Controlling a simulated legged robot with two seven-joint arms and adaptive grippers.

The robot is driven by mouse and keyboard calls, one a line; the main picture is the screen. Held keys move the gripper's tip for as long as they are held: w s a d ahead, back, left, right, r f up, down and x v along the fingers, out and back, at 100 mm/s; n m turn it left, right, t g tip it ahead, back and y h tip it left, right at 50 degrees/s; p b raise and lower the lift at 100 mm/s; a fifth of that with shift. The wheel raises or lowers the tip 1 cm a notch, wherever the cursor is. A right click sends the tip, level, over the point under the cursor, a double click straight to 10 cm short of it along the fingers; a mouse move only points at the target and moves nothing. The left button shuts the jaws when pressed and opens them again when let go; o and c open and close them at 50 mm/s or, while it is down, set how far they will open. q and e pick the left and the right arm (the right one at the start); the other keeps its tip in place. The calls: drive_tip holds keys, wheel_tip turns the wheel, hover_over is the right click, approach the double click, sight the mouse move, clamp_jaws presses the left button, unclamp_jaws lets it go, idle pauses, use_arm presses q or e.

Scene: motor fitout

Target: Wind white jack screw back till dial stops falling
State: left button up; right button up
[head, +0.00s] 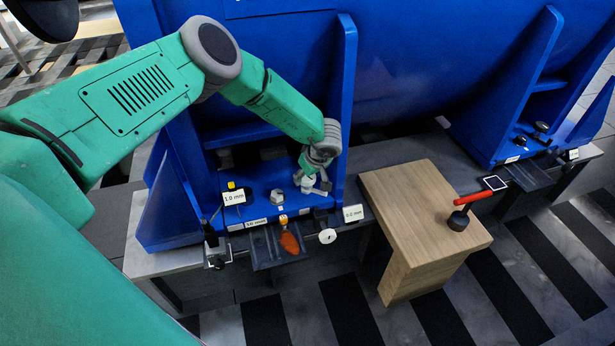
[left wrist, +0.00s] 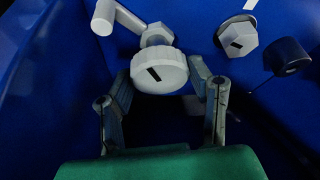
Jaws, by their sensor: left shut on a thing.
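A white round knob with a black mark, which looks like the jack screw's head, shows in the left wrist view (left wrist: 160,71). It sits on a pale stem beside a light grey bar (left wrist: 118,16). My left gripper (head: 315,184) reaches down to the blue motor foot; its two fingers (left wrist: 166,98) are shut on the white knob, one on either side. In the head view the gripper hides most of the knob. A small white disc (head: 327,236), perhaps the dial, hangs at the bench's front edge; its face is too small to read. My right gripper is out of view.
A grey hex bolt (head: 277,196) stands left of the gripper. Labels read 1.0 mm (head: 234,198) and 0.0 mm (head: 353,213). A dark tray (head: 264,253) holds an orange item. A wooden block (head: 405,200) bears a red-handled hammer (head: 470,202). Tall blue ribs flank the foot.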

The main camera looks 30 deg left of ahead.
use_arm(q)
drive_tip(key=shift+d, duration=0.1)
drive_tip(key=o, duration=1.2)
drive_tip(key=shift+c, duration=0.2)
drive_tip(key=v, duration=0.7)
drive_tip(key=shift+r, duration=0.1)
